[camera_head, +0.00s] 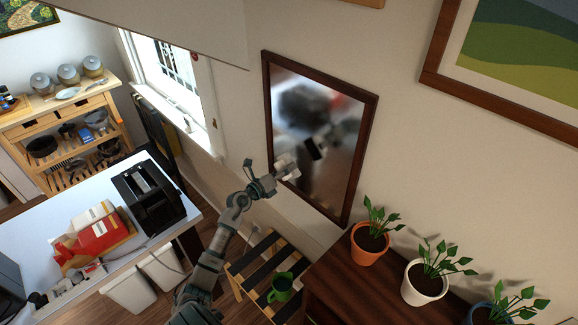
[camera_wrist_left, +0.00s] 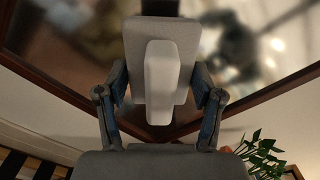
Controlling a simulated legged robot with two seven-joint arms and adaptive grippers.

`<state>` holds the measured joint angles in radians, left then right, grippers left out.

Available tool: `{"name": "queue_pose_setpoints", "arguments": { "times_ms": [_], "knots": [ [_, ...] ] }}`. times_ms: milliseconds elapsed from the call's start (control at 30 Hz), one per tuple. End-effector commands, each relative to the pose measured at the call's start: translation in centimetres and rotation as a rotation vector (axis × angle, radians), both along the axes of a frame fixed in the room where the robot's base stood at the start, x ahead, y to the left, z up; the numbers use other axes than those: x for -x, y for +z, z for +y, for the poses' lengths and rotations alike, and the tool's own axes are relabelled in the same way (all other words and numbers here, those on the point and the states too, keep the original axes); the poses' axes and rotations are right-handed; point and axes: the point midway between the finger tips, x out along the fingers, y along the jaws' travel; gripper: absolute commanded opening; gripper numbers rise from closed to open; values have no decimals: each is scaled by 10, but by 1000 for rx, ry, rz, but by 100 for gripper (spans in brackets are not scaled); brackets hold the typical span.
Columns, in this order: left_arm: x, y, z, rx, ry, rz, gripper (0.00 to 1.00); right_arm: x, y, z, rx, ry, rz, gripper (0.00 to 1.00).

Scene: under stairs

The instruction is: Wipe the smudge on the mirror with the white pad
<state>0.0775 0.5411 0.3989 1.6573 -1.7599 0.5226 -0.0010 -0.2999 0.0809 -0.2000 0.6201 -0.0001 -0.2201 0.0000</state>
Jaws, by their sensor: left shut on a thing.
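The mirror (camera_head: 335,165) hangs on the wall in a dark wooden frame and shows a blurred reflection. I cannot tell a smudge apart from that reflection. My left gripper (camera_head: 276,179) is at the mirror's lower left edge, shut on the white pad (camera_head: 288,166). In the left wrist view the pad (camera_wrist_left: 162,72) stands between the two fingers, with a pale grip block on a grey backing. It lies in front of the mirror's lower corner; I cannot tell whether it touches the glass. My right gripper is not in view.
A dark cabinet (camera_head: 335,285) with potted plants (camera_head: 370,240) stands below right of the mirror. A slatted stool (camera_head: 250,263) with a green mug (camera_head: 281,287) is below it. A white table (camera_head: 30,250) with a black appliance (camera_head: 148,197) is at left. A window is left of the mirror.

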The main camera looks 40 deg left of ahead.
Motion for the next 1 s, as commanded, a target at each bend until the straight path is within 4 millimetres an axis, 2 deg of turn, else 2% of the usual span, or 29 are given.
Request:
{"name": "queue_pose_setpoints", "arguments": {
  "times_ms": [267, 600, 1000],
  "knots": [
    [2, 0, 0, 0, 1, -1, 39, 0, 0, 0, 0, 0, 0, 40],
    [28, 0, 3, 2, 0, 0, 39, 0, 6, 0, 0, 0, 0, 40],
    [30, 0, 3, 1, 0, 0, 39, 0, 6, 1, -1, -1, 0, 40]
  ]
}}
